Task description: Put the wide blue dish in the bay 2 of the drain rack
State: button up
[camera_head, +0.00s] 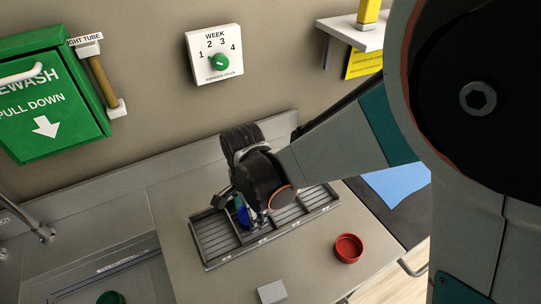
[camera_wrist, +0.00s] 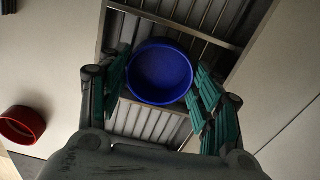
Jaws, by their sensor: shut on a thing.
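The wide blue dish (camera_head: 243,215) is mostly hidden by my gripper (camera_head: 246,212) in the head view. In the wrist view the round blue dish (camera_wrist: 160,72) lies between the two teal-padded finger sets of my gripper (camera_wrist: 163,88), which is shut on it. The grey drain rack (camera_head: 215,243) is on the counter, split into slatted bays by cross rails. The dish is over the rack (camera_wrist: 218,40), around its middle-left bays in the head view. I cannot tell whether it touches the slats, and the bay labels are too small to read.
A red dish (camera_head: 348,248) stands on the counter right of the rack; it also shows in the wrist view (camera_wrist: 22,125). A white block (camera_head: 272,291) lies in front. A green round thing (camera_head: 110,298) is at lower left. The wall (camera_head: 150,140) rises behind the rack.

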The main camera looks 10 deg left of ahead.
jog(key=shift+s, duration=0.2)
jog(key=shift+w+f, duration=0.1)
jog(key=shift+f, duration=0.05)
jog(key=o, duration=0.8)
notch_tip(320, 180, up, 12)
jog(key=p, duration=0.8)
jog(key=shift+r, duration=0.25)
